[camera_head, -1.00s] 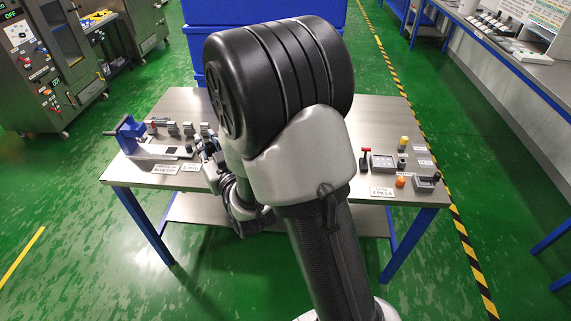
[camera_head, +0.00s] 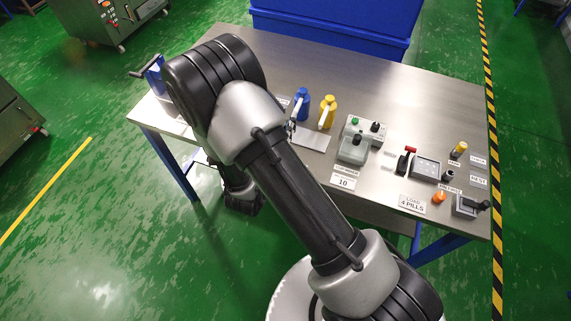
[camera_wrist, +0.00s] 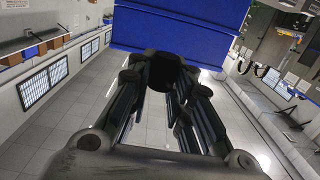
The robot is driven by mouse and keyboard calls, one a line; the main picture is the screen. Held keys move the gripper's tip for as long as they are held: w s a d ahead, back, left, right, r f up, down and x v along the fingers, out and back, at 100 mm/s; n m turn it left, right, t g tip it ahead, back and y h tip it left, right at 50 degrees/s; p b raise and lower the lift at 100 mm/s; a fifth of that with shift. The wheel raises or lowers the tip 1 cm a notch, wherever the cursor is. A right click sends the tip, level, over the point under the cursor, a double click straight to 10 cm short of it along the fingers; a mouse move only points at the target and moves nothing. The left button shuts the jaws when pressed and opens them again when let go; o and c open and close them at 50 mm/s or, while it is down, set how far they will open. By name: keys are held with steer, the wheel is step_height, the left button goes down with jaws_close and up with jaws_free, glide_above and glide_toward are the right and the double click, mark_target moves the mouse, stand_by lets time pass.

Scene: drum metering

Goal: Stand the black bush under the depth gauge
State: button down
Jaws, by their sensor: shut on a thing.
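In the wrist view my gripper (camera_wrist: 164,80) has its fingers closed on a dark round piece, which looks like the black bush (camera_wrist: 167,68). The piece sits between the fingertips, with a blue surface behind it; its lower part is hard to make out. In the head view my arm crosses the left half of the table and hides most of the gripper and the held piece. I cannot pick out the depth gauge for certain in either view.
The steel table (camera_head: 440,100) holds a blue bottle (camera_head: 301,104), a yellow bottle (camera_head: 327,112), a grey-green box unit (camera_head: 357,142), a red-handled lever (camera_head: 408,155), a grey tray (camera_head: 426,169) and an orange piece (camera_head: 438,197). A blue bin (camera_head: 330,30) stands behind. The table's back right is clear.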

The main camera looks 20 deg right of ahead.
step_height(320, 180, down, 20)
steer(key=b, duration=0.5)
steer(key=shift+d+r, duration=0.1)
steer(key=c, duration=1.9)
jaws_free()
steer(key=shift+f, duration=0.2)
steer(key=shift+c, duration=0.2)
steer(key=o, duration=0.5)
steer(key=shift+r, duration=0.2)
